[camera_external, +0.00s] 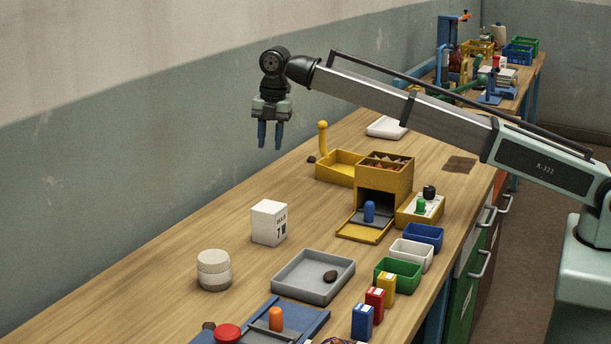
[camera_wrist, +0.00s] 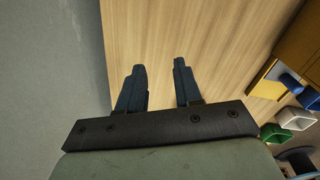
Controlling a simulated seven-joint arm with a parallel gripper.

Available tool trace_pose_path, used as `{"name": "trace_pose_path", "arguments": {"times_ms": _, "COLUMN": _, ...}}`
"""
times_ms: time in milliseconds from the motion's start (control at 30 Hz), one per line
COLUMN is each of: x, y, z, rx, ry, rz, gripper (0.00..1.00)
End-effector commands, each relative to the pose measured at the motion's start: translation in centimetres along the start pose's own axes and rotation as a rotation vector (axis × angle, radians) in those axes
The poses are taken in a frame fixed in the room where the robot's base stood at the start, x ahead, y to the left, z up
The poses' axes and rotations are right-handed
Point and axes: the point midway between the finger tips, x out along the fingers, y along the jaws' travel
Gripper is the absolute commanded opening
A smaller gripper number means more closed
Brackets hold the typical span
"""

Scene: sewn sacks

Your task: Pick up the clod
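A dark brown lump that looks like a clod (camera_external: 330,276) lies in the grey tray (camera_external: 285,289) on the bench. Two other small dark lumps show: one (camera_external: 311,159) beside the yellow tray near the wall, and one (camera_external: 209,326) at the front near the red button. I cannot tell for sure which is the clod. My gripper (camera_external: 270,147) hangs high above the bench near the wall, fingers pointing down, well apart from all three. In the wrist view its fingers (camera_wrist: 160,68) are apart with nothing between them, and no lump is seen there.
A yellow box (camera_external: 398,179) with a blue peg stands mid-bench, beside a yellow tray with an upright post (camera_external: 322,138). A white block (camera_external: 269,222), a round stack (camera_external: 213,270) and several coloured bins (camera_external: 398,275) stand around. Bare wood lies left of the yellow box.

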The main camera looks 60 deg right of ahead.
Motion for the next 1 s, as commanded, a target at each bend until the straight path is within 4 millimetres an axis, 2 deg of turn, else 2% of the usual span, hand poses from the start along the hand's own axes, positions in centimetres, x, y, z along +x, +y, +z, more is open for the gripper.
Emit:
{"name": "trace_pose_path", "arguments": {"times_ms": 33, "x": -0.1, "y": -0.1, "z": -3.0, "rx": -0.034, "ry": 0.003, "rz": 0.003, "gripper": 0.34}}
{"name": "trace_pose_path", "arguments": {"times_ms": 100, "x": -0.3, "y": -0.2, "z": -6.7, "rx": -0.076, "ry": 0.006, "rz": 0.006, "gripper": 0.34}}
{"name": "trace_pose_path", "arguments": {"times_ms": 267, "x": -0.8, "y": -1.3, "z": -15.0, "rx": -0.171, "ry": 0.013, "rz": 0.015, "gripper": 0.34}}
{"name": "trace_pose_path", "arguments": {"times_ms": 400, "x": -1.3, "y": -3.0, "z": -21.6, "rx": -0.249, "ry": 0.020, "rz": 0.022, "gripper": 0.34}}
{"name": "trace_pose_path", "arguments": {"times_ms": 500, "x": -1.6, "y": -4.3, "z": -25.3, "rx": -0.294, "ry": 0.024, "rz": 0.025, "gripper": 0.34}}
{"name": "trace_pose_path", "arguments": {"times_ms": 733, "x": -2.1, "y": -7.6, "z": -32.0, "rx": -0.343, "ry": 0.032, "rz": 0.026, "gripper": 0.34}}
{"name": "trace_pose_path", "arguments": {"times_ms": 900, "x": -2.5, "y": -10.7, "z": -36.2, "rx": -0.256, "ry": 0.038, "rz": 0.019, "gripper": 0.34}}
{"name": "trace_pose_path", "arguments": {"times_ms": 1000, "x": -2.6, "y": -12.2, "z": -37.8, "rx": -0.154, "ry": 0.039, "rz": 0.013, "gripper": 0.34}}
